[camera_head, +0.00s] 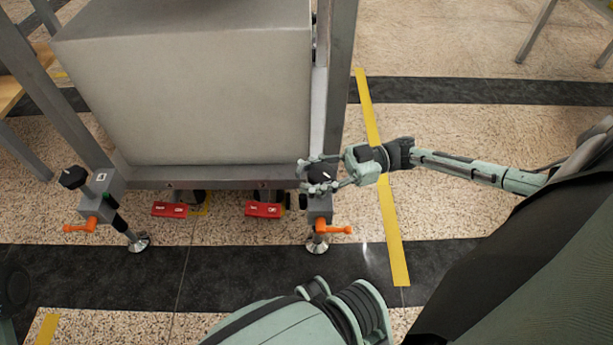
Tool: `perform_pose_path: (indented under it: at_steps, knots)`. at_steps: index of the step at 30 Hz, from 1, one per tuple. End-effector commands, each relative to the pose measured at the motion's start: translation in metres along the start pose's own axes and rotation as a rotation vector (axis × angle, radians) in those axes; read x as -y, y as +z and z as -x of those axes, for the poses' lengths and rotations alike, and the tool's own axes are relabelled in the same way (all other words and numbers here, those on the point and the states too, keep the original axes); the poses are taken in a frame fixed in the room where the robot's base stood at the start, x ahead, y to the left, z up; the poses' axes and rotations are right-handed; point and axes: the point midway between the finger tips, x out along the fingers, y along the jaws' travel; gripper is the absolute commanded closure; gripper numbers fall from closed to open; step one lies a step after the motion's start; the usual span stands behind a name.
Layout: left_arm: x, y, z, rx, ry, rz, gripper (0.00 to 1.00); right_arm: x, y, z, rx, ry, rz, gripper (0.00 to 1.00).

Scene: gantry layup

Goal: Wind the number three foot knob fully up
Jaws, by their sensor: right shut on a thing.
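A black foot knob (320,173) sits on top of the foot unit at the right front corner of a grey gantry frame (230,183). My right gripper (319,174) reaches in from the right and is shut around this knob, with its fingers covering part of the knob's rim. A small white mark shows on the knob's top. Below it are an orange lever (334,229) and a round metal foot pad (317,244) at the dark floor strip. I cannot read a number here. My left gripper is not in view.
A similar foot with a black knob (73,177) and orange lever (80,228) stands at the left corner. Red caster pedals (263,209) sit between the feet. A large grey block (195,85) rests on the frame. Open floor with a yellow line (392,230) lies right.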

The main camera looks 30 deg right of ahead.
Motion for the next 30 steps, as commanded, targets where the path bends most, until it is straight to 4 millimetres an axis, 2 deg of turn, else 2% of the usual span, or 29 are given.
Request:
perform_pose_path:
  at_steps: [14,15,20,21,30]
  knots:
    - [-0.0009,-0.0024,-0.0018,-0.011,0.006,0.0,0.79,0.0006,0.0004,0.0006,0.002,-0.012,0.001,0.89]
    - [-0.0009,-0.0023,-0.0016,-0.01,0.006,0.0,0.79,0.0005,0.0004,0.0006,0.002,-0.012,0.001,0.56]
    - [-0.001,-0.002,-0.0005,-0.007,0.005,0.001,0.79,0.0005,0.0003,0.0003,0.001,-0.011,0.001,0.36]
    - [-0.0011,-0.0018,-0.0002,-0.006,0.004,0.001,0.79,0.0005,0.0003,0.0002,0.001,-0.011,0.001,0.33]
    - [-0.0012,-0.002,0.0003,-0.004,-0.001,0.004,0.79,0.0004,0.0003,0.0014,0.001,-0.011,0.0,0.33]
